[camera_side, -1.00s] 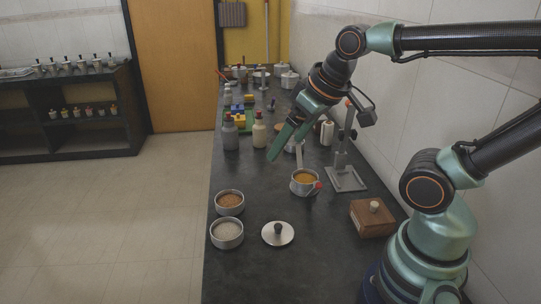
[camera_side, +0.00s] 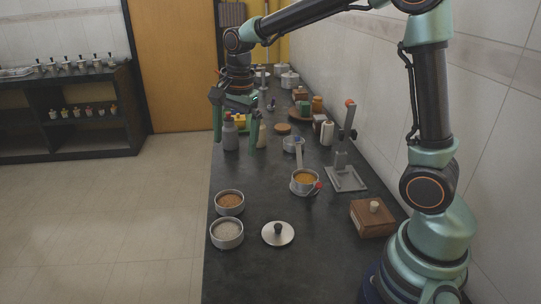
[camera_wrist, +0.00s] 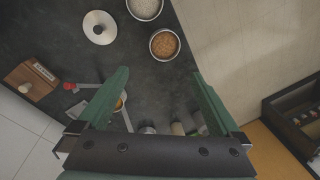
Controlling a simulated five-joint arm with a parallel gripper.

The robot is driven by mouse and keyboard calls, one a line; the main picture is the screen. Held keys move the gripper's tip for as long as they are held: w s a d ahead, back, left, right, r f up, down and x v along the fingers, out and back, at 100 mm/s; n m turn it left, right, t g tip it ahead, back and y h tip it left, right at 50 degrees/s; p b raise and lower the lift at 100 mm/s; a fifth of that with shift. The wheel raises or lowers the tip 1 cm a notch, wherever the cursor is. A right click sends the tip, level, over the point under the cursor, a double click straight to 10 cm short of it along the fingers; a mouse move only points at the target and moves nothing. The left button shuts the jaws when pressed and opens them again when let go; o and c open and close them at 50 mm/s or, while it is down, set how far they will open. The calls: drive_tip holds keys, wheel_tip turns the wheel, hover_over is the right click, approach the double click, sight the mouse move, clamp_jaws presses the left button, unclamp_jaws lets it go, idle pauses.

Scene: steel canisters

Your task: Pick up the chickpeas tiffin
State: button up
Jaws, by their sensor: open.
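A round steel tiffin bowl with brown-orange grains (camera_side: 229,203), which look like the chickpeas, stands open near the counter's left edge. It also shows in the wrist view (camera_wrist: 165,44), beyond and between my fingertips. A steel bowl with pale, whitish contents (camera_side: 227,234) stands just in front of it, and appears at the top of the wrist view (camera_wrist: 145,8). My gripper (camera_side: 236,143) is open and empty, pointing down over the counter's left side, behind the chickpeas bowl and apart from it. Its two green fingers spread wide in the wrist view (camera_wrist: 160,73).
A steel pot with yellow contents (camera_side: 305,178) and a ladle stands to the right. A knobbed lid (camera_side: 278,234) lies in front. A wooden box (camera_side: 372,217) and a metal stand (camera_side: 345,179) are at right. Bottles (camera_side: 230,137) crowd near my fingers.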

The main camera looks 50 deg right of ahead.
drive_tip(key=w+f+m+g, duration=0.1)
drive_tip(key=w+f+m, duration=0.3)
drive_tip(key=f+m, duration=0.2)
hover_over(230, 206)
drive_tip(key=shift+g, duration=0.3)
drive_tip(key=f, duration=0.8)
drive_tip(key=shift+w+a, duration=0.1)
drive_tip(key=shift+a, duration=0.15)
drive_tip(key=shift+d+f, duration=0.15)
drive_tip(key=shift+f, duration=1.15)
drive_tip(key=shift+d+f, duration=0.15)
drive_tip(key=shift+f, duration=1.15)
drive_tip(key=c, duration=1.1)
